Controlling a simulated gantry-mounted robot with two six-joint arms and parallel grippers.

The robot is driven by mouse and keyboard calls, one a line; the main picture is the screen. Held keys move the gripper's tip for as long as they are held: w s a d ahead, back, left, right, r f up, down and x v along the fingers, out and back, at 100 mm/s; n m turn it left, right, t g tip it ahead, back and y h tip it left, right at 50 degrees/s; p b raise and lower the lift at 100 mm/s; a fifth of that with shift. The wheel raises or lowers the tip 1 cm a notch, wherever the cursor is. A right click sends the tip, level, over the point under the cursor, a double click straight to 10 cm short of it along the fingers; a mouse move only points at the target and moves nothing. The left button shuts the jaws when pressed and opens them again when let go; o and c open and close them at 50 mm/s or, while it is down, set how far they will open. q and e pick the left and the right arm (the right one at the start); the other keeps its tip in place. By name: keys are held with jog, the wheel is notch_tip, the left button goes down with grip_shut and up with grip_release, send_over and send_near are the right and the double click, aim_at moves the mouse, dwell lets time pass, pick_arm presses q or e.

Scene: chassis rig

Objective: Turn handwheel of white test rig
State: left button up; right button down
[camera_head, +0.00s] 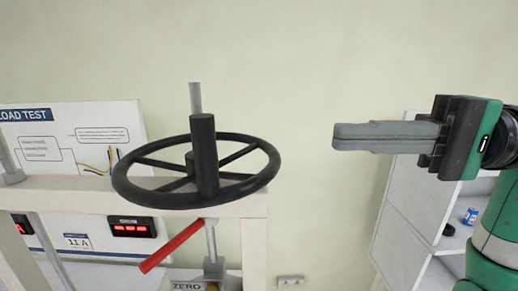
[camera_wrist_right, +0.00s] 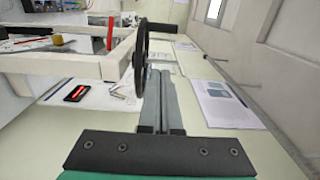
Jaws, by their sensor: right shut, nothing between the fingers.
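The black handwheel (camera_head: 262,182) lies flat on top of the white test rig (camera_head: 240,208) in the head view, with an upright black handle (camera_head: 204,155) on its near rim. My right gripper (camera_head: 338,137) is to the right of the wheel and a little higher, apart from it. Its grey fingers are together and empty, pointing left. In the right wrist view the fingers (camera_wrist_right: 158,75) reach toward the handwheel (camera_wrist_right: 139,55), whose handle (camera_wrist_right: 162,27) sticks out to the right. My left gripper is not in view.
A red lever (camera_head: 172,246) slants below the wheel on the rig. A white panel marked LOAD TEST (camera_head: 85,125) stands behind at left. A white shelf (camera_head: 410,215) with a blue can (camera_head: 470,216) stands at right. The space between wheel and gripper is clear.

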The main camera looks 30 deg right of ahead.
aim_at(215, 151)
jog(key=w+a, duration=0.2)
jog(key=a, duration=0.8)
jog(key=shift+w, duration=0.35)
jog(key=shift+a, duration=0.15)
jog(key=shift+s+a, duration=0.15)
jog(key=shift+a, duration=0.45)
jog(key=shift+d, duration=0.1)
